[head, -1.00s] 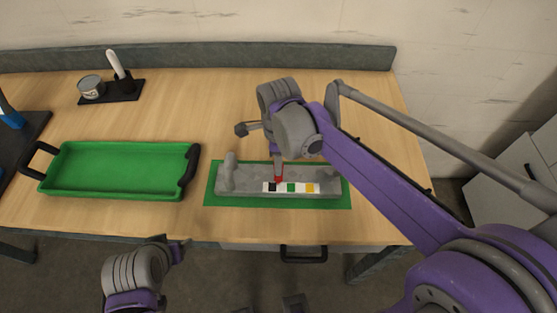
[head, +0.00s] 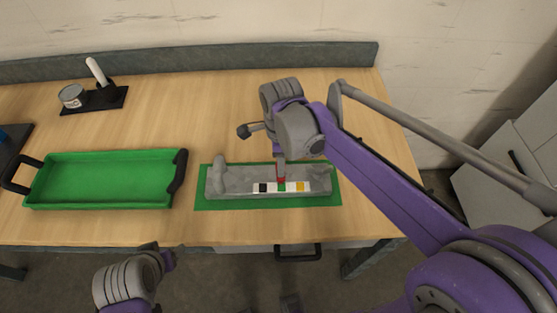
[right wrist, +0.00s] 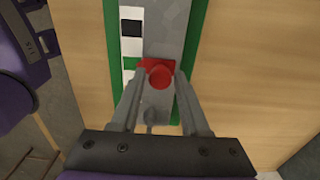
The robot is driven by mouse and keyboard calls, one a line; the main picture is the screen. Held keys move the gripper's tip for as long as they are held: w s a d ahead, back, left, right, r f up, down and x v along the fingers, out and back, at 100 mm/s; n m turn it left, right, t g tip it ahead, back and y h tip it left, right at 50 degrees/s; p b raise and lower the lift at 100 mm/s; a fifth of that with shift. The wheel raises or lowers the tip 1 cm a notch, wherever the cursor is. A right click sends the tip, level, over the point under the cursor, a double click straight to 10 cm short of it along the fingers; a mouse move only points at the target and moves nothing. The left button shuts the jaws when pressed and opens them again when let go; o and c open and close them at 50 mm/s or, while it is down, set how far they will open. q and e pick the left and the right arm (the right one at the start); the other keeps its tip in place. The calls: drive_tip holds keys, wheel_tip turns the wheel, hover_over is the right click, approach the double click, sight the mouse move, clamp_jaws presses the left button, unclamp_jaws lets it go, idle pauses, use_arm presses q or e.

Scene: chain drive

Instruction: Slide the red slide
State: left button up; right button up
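The red slide (head: 281,180) sits on the grey rail block (head: 236,184), level with the green mark (head: 282,187) of its colour strip. In the right wrist view the slide's round red knob (right wrist: 158,74) is between the two fingers of my right gripper (right wrist: 159,76), which appear closed on its sides. The green mark (right wrist: 130,63) lies just left of the slide there, with the black mark (right wrist: 131,28) further up. My left gripper (head: 160,254) is low at the front of the table; its fingers are not clear.
The block lies on a green mat (head: 325,200) near the table's front edge. A green tray (head: 100,205) with black handles stands left. A can (head: 72,96) and a white-handled tool (head: 96,72) are at the back left. Bare wood (head: 190,115) lies behind the block.

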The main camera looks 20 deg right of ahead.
drive_tip(key=shift+o, duration=0.9)
drive_tip(key=shift+r, duration=0.15)
wheel_tip(320, 180, up, 10)
drive_tip(key=shift+r+p, duration=0.25)
drive_tip(key=shift+p, duration=0.15)
drive_tip(key=s+d+f+n+t, duration=0.1)
drive_tip(key=s+f+n, duration=0.3)
drive_tip(key=n, duration=0.2)
drive_tip(key=s+d+f+n+t, duration=0.1)
drive_tip(key=s+f+n+t, duration=0.1)
drive_tip(key=s+f+n, duration=0.2)
drive_tip(key=s+d+f+n+t, duration=0.1)
drive_tip(key=s+f+n, duration=0.3)
drive_tip(key=n, duration=0.5)
drive_tip(key=shift+s+d+f+n+t, duration=0.1)
drive_tip(key=shift+f+n+t, duration=0.3)
drive_tip(key=shift+t, duration=0.2)
drive_tip(key=shift+s+d+f+n, duration=0.1)
drive_tip(key=shift+s+f+n, duration=0.3)
drive_tip(key=shift+n, duration=0.3)
drive_tip(key=shift+w, duration=0.1)
